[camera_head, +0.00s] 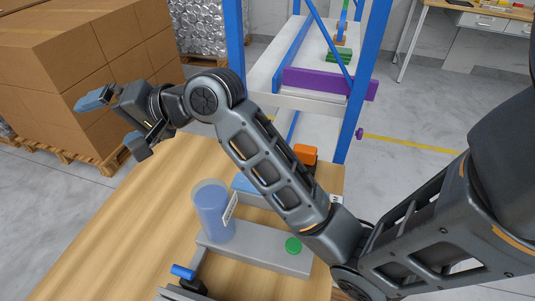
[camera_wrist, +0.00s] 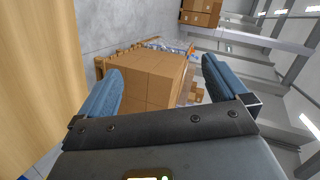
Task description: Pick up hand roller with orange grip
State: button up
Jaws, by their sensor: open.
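My gripper (camera_head: 116,124) is open and empty at the left of the head view, raised over the far left edge of the wooden table. I cannot make out a hand roller with an orange grip for certain. An orange object (camera_head: 306,153) shows behind my arm at the table's far right; its shape is partly hidden. My gripper is well away from it.
A translucent blue cylinder (camera_head: 211,212) stands by a grey press base with a green button (camera_head: 293,245). A blue-topped black part (camera_head: 183,271) is at the table's front. A blue-framed rack (camera_head: 355,100) stands behind; stacked cardboard boxes (camera_head: 65,60) stand left. The table's left side (camera_head: 110,240) is clear.

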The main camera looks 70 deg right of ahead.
jog(key=s+d+f+g, duration=0.3)
jog(key=d, duration=0.4)
jog(key=m+g+h, duration=0.3)
jog(key=m+g, duration=0.2)
jog(key=g, duration=0.6)
send_over(304, 159)
jog(key=d, duration=0.2)
jog(key=f, duration=1.2)
jog(key=shift+w+a, duration=0.15)
jog(key=shift+a, duration=0.05)
jog(key=shift+f+p, duration=0.3)
jog(key=shift+f, duration=0.05)
jog(key=shift+s+f, duration=0.2)
jog(key=shift+f, duration=0.7)
jog(key=shift+w+f+p, duration=0.15)
jog(key=shift+f+p, duration=0.3)
jog(key=shift+f, duration=2.25)
jog(key=shift+c, duration=0.4)
jog(key=c, duration=1.2)
